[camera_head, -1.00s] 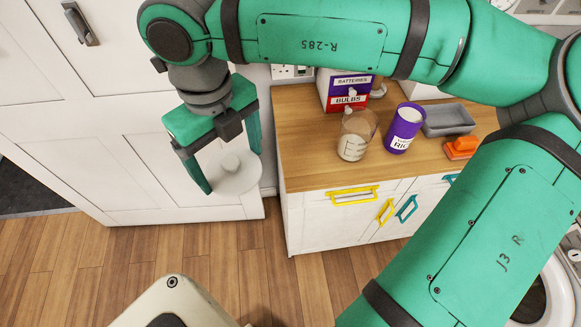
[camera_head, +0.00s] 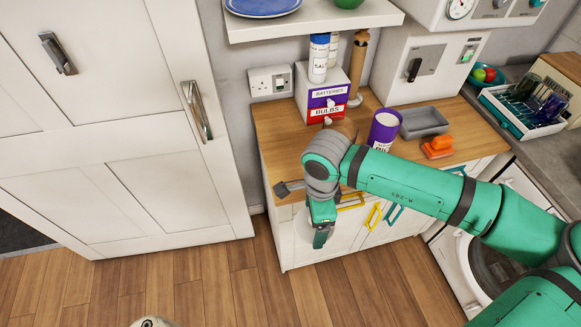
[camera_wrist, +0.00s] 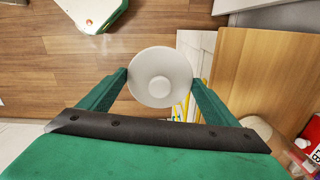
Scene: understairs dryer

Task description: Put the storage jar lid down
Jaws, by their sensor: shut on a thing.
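The storage jar lid (camera_wrist: 160,77) is a round white disc with a raised knob. In the wrist view it sits between the two green fingers of my gripper (camera_wrist: 160,82), which are shut on its edges. Below it is floor, left of the counter edge. In the head view my gripper (camera_head: 322,234) hangs in front of the cabinet's left end, and the lid is mostly hidden or blends with the white front. A brownish clear jar (camera_head: 346,127) is mostly hidden behind my arm.
Battery and bulb boxes (camera_head: 326,103) stand at the back of the counter. A grey tray (camera_head: 424,122) and an orange object (camera_head: 437,148) are to the right. A shelf (camera_head: 312,20) overhangs the back.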

